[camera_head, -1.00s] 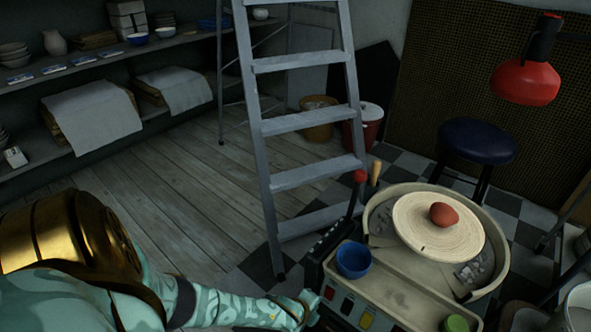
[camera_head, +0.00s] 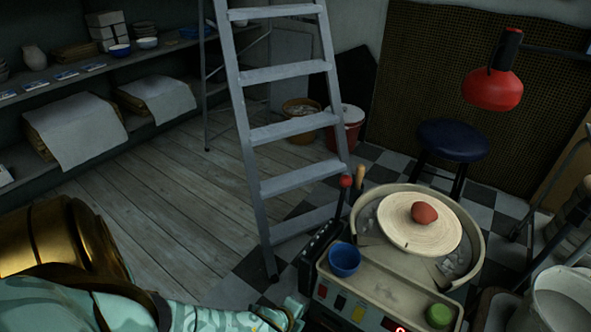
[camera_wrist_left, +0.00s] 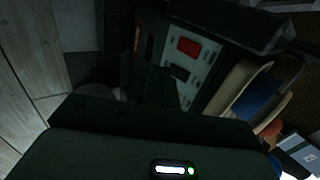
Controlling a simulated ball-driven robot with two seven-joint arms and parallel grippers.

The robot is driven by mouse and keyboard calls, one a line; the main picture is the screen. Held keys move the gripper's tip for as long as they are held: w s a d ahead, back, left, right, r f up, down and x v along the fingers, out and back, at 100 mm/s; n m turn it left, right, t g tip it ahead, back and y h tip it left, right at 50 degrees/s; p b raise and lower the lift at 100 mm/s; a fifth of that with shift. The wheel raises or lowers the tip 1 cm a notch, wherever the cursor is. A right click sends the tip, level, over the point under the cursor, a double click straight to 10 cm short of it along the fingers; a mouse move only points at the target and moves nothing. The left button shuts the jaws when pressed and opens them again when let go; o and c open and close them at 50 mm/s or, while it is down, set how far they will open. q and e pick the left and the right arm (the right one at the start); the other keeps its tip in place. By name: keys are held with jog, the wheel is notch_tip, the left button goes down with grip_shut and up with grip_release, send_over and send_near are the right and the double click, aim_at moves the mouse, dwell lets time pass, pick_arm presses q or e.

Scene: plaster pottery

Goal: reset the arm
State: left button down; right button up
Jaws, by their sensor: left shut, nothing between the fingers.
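My left arm (camera_head: 75,255), mint-green and gold, reaches in from the left along the bottom of the head view. Its hand end is low in the picture, beside the control panel of the pottery wheel (camera_head: 475,235). My left gripper (camera_wrist_left: 160,88) shows as dark fingers in the wrist view, shut and empty, with the panel's red switch (camera_wrist_left: 188,46) beyond them. It cannot be told whether the fingers touch the panel. My right gripper is not in view.
A red clay lump (camera_head: 425,212) sits on the wheel head. A blue bowl (camera_head: 344,260) and a green round item (camera_head: 439,316) are on the wheel's tray. A stepladder (camera_head: 290,130) stands behind. A red lamp (camera_head: 493,88) hangs at right. Wooden floor (camera_head: 150,200) is clear.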

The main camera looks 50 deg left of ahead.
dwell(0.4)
